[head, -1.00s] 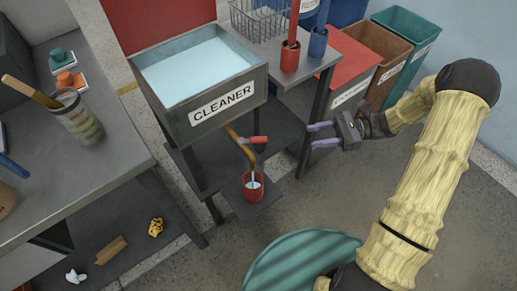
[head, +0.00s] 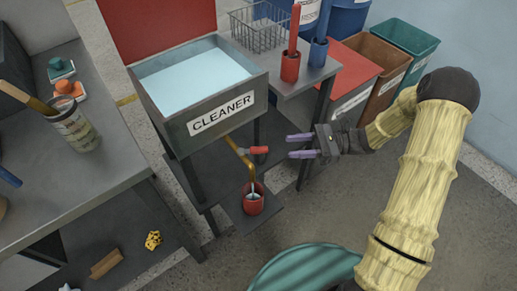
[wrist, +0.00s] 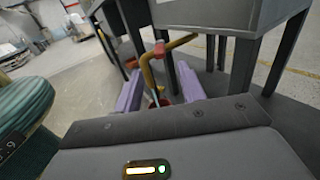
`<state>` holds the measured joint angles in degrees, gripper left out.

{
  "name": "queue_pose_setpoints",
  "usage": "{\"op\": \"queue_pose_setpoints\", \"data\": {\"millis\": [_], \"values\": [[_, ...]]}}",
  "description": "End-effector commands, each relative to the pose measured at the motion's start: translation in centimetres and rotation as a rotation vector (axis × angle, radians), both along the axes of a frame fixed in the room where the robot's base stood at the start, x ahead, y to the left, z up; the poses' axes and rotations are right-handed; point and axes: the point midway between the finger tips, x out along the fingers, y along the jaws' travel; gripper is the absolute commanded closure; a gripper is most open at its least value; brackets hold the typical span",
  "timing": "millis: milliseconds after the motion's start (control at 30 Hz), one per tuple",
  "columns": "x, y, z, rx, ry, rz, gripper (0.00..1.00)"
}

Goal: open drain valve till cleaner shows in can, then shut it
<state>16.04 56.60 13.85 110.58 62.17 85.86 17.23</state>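The grey tank labelled CLEANER (head: 222,113) holds pale blue liquid. Its brass drain pipe (head: 243,157) bends down from the tank, with a red valve handle (head: 258,150) pointing right. A red can (head: 253,206) stands upright below the spout, with pale liquid showing at its mouth. A thin pale streak shows between spout and can. My gripper (head: 292,147) is open and empty, its purple fingers pointing at the handle from the right, a short gap away. In the wrist view the handle (wrist: 160,50) and pipe (wrist: 148,68) appear beyond and between the fingers (wrist: 158,92).
The tank stand's dark legs and lower shelf (head: 222,175) surround the pipe. A side table (head: 310,70) with red and blue cups stands right of the tank, with bins (head: 410,40) beyond. A grey workbench (head: 100,160) is at left. Open floor lies at right.

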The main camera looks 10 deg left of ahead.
Motion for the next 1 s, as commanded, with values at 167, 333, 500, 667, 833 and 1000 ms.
{"op": "queue_pose_setpoints", "data": {"millis": [167,333,500,667,833,1000], "values": [[-1.1,3.1,-0.1,0.0,0.001,0.004,0.6],[-2.0,6.0,-0.2,0.0,0.001,0.004,0.6],[-2.8,8.6,-0.1,0.0,0.0,0.004,0.6],[-3.2,10.0,0.0,0.0,0.001,0.001,0.6],[-3.3,10.2,0.0,0.0,0.001,0.001,0.6],[-3.3,10.2,0.0,0.0,0.001,0.001,0.66]]}}
